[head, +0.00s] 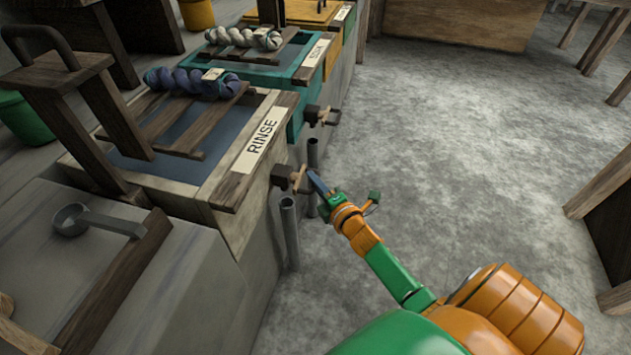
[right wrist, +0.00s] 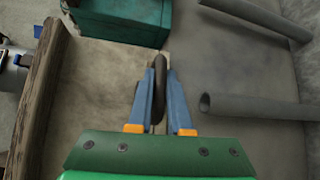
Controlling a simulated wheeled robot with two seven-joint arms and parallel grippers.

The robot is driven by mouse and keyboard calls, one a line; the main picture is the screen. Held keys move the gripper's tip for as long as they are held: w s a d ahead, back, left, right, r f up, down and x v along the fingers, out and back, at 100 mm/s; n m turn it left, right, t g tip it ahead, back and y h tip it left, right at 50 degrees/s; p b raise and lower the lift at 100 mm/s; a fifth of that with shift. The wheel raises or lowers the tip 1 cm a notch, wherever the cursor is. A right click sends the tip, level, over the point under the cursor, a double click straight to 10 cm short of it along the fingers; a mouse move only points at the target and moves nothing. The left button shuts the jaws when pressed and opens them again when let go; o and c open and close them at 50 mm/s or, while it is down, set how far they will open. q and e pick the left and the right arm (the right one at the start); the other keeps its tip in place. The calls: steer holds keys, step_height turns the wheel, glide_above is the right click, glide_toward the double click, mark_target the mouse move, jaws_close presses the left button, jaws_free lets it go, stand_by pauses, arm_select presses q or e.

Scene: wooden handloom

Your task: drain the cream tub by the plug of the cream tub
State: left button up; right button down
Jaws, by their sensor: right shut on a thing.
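The cream tub (head: 233,187), labelled RINSE, stands nearest on the left in the head view, with dark water in it. Its plug (head: 299,175) sticks out of a dark fitting on the tub's right side. My right gripper (head: 314,178) is at this plug. In the right wrist view, the blue fingers (right wrist: 162,88) are shut on the plug's dark bar (right wrist: 158,82), which stands between them. Whether the plug is seated or drawn out is hard to tell. No flow of water shows. My left gripper is not in view.
A teal tub (head: 291,80) and a yellow tub (head: 336,20) stand behind. Grey upright pipes (head: 290,235) rise beside the fitting, close to my right gripper. A blue yarn skein (head: 190,82) rests on the cream tub's slats. A ladle (head: 85,220) lies in front.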

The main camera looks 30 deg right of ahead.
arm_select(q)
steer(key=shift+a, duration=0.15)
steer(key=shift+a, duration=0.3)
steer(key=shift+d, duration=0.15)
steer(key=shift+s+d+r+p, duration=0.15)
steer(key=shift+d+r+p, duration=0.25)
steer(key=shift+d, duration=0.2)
arm_select(e)
steer(key=shift+s+d, duration=0.9)
steer(key=shift+s, duration=0.1)
steer(key=c, duration=0.8)
jaws_free()
steer(key=shift+c, duration=0.2)
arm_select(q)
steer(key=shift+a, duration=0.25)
